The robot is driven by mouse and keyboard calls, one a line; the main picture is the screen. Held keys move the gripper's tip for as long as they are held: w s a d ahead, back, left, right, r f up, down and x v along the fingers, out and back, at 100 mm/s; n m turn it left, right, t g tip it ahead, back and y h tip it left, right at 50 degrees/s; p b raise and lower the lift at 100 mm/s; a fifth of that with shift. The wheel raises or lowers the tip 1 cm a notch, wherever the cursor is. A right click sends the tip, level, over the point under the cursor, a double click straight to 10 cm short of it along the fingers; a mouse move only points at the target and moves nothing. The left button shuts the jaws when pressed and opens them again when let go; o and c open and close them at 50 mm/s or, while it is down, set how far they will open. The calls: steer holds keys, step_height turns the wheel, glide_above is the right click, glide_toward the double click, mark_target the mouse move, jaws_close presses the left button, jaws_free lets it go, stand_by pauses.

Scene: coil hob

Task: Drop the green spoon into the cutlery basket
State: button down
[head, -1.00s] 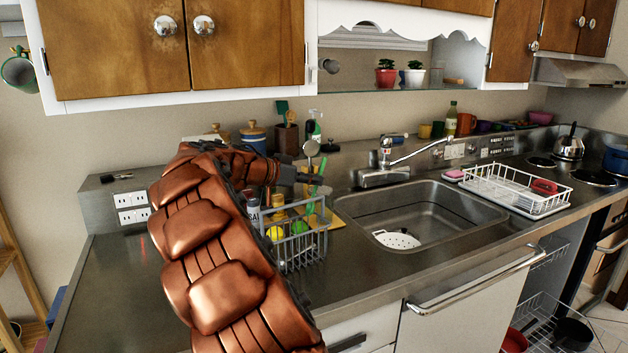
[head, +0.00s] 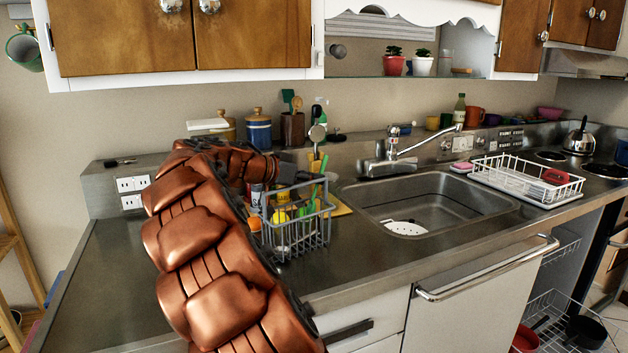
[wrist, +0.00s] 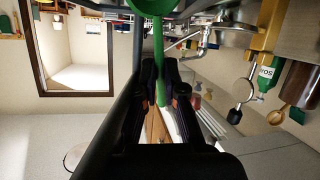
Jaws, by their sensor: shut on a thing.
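The cutlery basket (head: 294,237) is a grey wire basket with a raised handle, standing on the counter left of the sink. My gripper (head: 314,168) is just above it, coming in from the left. It is shut on the green spoon (head: 323,167), whose thin stem slopes down toward the basket. Whether its lower end is inside the rim I cannot tell. In the wrist view the green stem (wrist: 159,62) runs between the fingers of my gripper (wrist: 163,85), and the spoon's wider end is cut off at the top edge.
Yellow and orange items show in or behind the basket. A utensil holder (head: 292,129) and blue canister (head: 257,132) stand behind. The sink (head: 440,203) and white dish rack (head: 520,184) lie to the right. The front left counter is clear.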

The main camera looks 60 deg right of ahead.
steer(key=shift+f, duration=0.55)
steer(key=c, duration=1.2)
jaws_free()
steer(key=shift+f, duration=0.15)
steer(key=shift+s+f, duration=0.1)
steer(key=shift+f, duration=0.05)
steer(key=shift+a, duration=0.1)
steer(key=r+v, duration=0.1)
steer(key=v, duration=1.1)
steer(key=shift+r, duration=0.2)
